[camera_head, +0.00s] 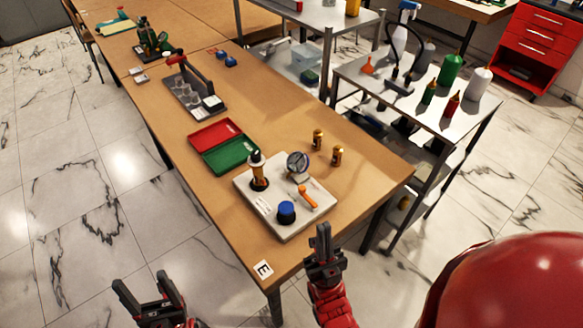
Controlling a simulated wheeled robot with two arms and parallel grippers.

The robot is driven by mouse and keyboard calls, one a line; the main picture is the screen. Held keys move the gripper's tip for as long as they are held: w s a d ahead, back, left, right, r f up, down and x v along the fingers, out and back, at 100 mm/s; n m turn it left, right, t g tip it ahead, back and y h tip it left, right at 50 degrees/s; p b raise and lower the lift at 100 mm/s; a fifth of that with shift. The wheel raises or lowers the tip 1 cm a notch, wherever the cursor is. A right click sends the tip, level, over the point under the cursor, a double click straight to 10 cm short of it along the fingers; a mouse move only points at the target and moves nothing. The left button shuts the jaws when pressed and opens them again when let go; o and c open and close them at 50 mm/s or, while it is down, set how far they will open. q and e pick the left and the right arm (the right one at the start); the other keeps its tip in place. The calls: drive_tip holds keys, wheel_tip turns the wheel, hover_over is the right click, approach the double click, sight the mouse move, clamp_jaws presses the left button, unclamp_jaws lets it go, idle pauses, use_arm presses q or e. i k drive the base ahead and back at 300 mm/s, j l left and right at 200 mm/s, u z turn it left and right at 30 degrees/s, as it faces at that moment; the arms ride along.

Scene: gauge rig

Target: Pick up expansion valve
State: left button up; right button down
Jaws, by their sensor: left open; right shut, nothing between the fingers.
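A white gauge rig board (244,187) lies near the front of the wooden table. It carries a round gauge (298,163), an orange lever (307,196), a blue knob (286,210) and an upright brass part with a black top (258,172). Two small brass fittings, one farther back (318,139) and one nearer (337,155), stand on the table behind the rig. I cannot tell which part is the expansion valve. My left gripper (142,280) is open and empty, left of the table's front end. My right gripper (322,235) is shut and empty, near the table's front right edge.
An open case, red (214,134) and green (230,155), lies behind the rig. A metal cart (405,105) with bottles stands to the right. An "E" card (263,268) marks the front corner.

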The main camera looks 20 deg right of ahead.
sight(259, 181)
drive_tip(key=l+u, duration=0.4)
drive_tip(key=l, duration=0.2)
drive_tip(key=l+u, duration=0.4)
drive_tip(key=l, duration=0.25)
drive_tip(key=l+u, duration=0.4)
drive_tip(key=l, duration=0.2)
drive_tip(key=k, duration=0.05)
